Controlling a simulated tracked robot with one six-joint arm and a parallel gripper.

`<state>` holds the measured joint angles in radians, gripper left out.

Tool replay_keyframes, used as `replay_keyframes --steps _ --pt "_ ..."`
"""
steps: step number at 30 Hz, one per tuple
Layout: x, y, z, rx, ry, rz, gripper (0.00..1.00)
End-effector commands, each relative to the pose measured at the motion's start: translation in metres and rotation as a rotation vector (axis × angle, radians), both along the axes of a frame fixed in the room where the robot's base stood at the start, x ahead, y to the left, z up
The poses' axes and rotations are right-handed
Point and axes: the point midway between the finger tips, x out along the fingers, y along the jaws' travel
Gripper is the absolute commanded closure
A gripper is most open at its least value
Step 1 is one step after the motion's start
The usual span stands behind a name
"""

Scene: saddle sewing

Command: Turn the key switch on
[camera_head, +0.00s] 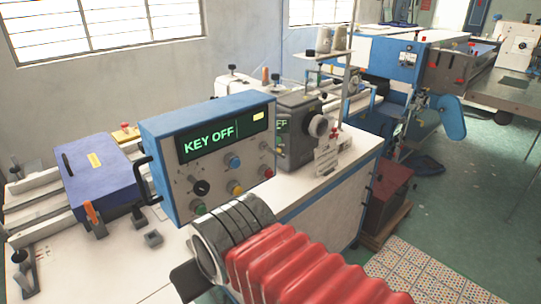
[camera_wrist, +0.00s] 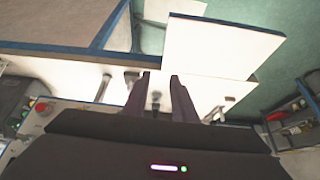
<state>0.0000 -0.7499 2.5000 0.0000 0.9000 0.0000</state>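The control box (camera_head: 208,155) is blue with a pale front panel and stands on the white worktop. Its display (camera_head: 212,138) reads "KEY OFF" in green. A round black knob (camera_head: 200,187), which looks like the key switch, sits at the panel's lower left; its exact setting is too small to read. In the wrist view my gripper (camera_wrist: 159,88) shows two dark fingers with a clear gap between them, open and empty. The key switch cannot be made out between the fingers. In the head view my red-sleeved arm is in front of the box, and the fingers are not clearly visible.
Blue, red, yellow and green controls (camera_head: 233,161) crowd the panel around the black knob. A black handle (camera_head: 147,180) juts from the box's left side. A grey sewing machine (camera_head: 300,135) stands close on the right, and a dark blue cover (camera_head: 98,178) on the left.

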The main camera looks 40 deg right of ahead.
Motion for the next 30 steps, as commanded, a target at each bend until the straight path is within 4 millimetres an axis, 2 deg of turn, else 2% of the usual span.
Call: replay_keyframes --steps 8,12,14,23,30 --pt "0.0 0.0 0.0 0.005 0.004 -0.005 0.75" --pt "0.0 -0.001 -0.007 0.048 0.035 -0.04 0.75" --pt "0.0 -0.008 -0.011 0.082 0.059 -0.067 0.75" --pt "0.008 -0.011 -0.035 0.391 0.192 -0.3 0.75" --pt "0.03 -0.022 -0.039 0.689 0.228 -0.498 0.75"
